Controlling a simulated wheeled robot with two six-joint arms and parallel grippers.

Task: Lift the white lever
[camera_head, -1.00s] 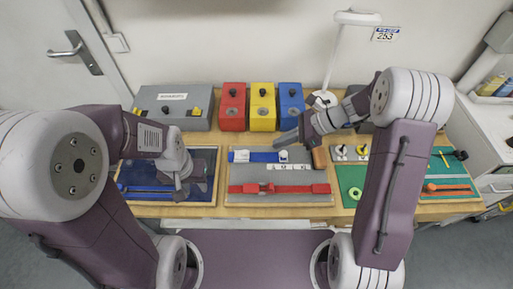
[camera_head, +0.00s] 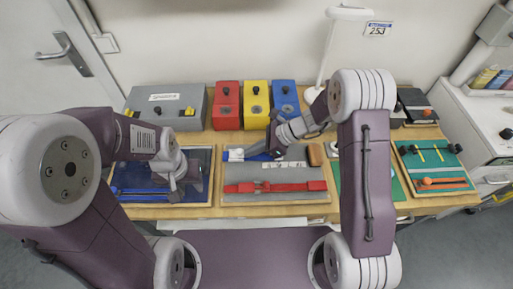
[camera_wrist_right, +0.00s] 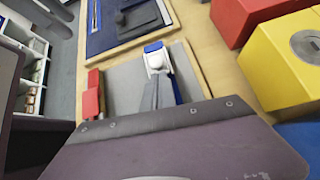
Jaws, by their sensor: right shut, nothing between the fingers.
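A white lever (camera_head: 236,155), with a rounded pale top, sits at the left end of a blue strip (camera_head: 254,153) on the grey board (camera_head: 240,170) at the table's middle. It also shows in the right wrist view (camera_wrist_right: 157,60), right in front of my fingertips. My right gripper (camera_wrist_right: 158,80) is shut and empty, over the blue strip, and in the head view (camera_head: 270,150) it hides the strip's right part. I cannot tell whether it touches the lever. My left gripper (camera_head: 175,190) hangs over the dark blue board (camera_head: 190,165); its fingers are too small to read.
A red bar (camera_head: 275,187) crosses the front of the grey board. Red (camera_head: 227,105), yellow (camera_head: 256,104) and blue (camera_head: 285,98) boxes stand behind it, with a grey box (camera_head: 165,105) at left. A green board (camera_head: 435,165) lies at right.

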